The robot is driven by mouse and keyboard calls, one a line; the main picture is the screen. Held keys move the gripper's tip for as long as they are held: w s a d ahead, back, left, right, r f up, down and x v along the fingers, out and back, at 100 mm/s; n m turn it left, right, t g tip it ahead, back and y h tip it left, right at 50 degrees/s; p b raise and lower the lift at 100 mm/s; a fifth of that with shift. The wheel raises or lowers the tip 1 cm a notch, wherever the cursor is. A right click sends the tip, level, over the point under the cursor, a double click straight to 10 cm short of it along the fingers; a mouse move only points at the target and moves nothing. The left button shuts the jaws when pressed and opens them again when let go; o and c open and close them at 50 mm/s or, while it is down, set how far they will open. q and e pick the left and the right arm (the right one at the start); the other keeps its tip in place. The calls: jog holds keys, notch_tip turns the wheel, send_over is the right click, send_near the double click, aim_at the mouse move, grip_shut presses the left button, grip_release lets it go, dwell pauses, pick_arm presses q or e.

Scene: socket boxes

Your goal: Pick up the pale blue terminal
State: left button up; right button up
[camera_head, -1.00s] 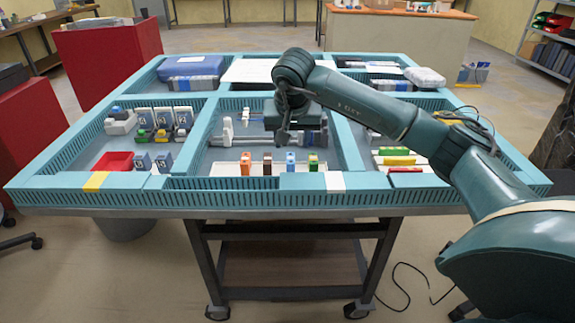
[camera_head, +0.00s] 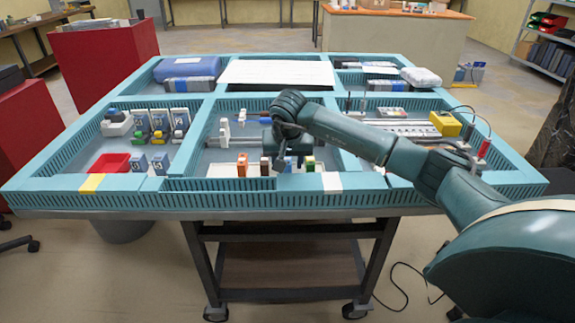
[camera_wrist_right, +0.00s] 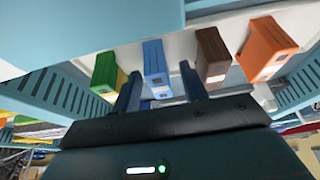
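The pale blue terminal (camera_wrist_right: 156,66) stands in a row on a white strip, between a green terminal (camera_wrist_right: 104,72) and a brown terminal (camera_wrist_right: 212,55), with an orange terminal (camera_wrist_right: 266,46) beyond the brown one. My right gripper (camera_wrist_right: 160,68) is open, with one finger on each side of the pale blue terminal in the wrist view. I cannot tell whether the fingers touch it. In the head view my right gripper (camera_head: 287,160) is low over the row and largely hides the pale blue terminal. My left gripper is not in view.
Slotted teal walls (camera_head: 220,184) border the compartment in front. Left compartments hold a red tray (camera_head: 111,163) and several numbered blocks. A yellow box (camera_head: 445,123) and rails lie to the right, partly behind my arm. Neighbouring terminals stand close to the fingers.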

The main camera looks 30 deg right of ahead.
grip_shut()
jog(key=shift+r, duration=0.1)
dwell(0.3)
